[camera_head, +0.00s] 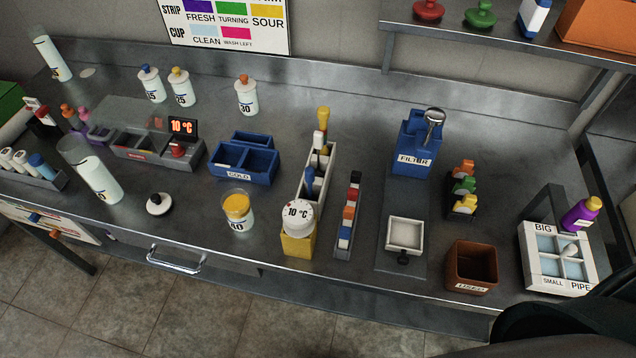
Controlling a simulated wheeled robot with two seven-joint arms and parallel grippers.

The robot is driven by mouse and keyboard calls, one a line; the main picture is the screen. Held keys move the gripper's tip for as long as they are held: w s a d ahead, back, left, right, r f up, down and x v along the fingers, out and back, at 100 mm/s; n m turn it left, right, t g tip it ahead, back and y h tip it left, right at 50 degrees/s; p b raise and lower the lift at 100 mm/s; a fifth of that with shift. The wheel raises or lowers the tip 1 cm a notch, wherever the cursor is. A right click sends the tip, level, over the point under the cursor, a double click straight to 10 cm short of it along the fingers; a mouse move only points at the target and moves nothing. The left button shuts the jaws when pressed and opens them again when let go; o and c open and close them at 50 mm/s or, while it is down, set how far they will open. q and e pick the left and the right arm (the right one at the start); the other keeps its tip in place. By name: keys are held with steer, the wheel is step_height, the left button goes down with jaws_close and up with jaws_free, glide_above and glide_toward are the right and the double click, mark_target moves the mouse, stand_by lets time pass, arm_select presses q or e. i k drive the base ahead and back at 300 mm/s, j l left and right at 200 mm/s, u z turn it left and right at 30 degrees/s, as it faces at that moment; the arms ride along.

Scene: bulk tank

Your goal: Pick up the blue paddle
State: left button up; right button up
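A long white rack (327,165) stands near the middle of the bench. A blue handle (309,181), likely the blue paddle, stands upright at its near end. Its lower part is hidden inside the rack. A yellow handle (323,115) and a white handle with a dark part (319,141) stand in the same rack behind it. Neither of my grippers shows in the head view.
A yellow-topped jar (237,210) stands front left.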

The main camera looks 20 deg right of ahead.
mark_target(309, 171)
steer(key=j+z, duration=0.3)
steer(key=z, duration=0.35)
steer(key=j+z, duration=0.2)
steer(key=j, duration=0.4)
steer(key=k+j+z, duration=0.2)
steer(key=j, duration=0.4)
steer(key=k+j, duration=0.1)
steer(key=j, duration=0.4)
steer(key=k+j, duration=0.1)
steer(key=j, duration=0.45)
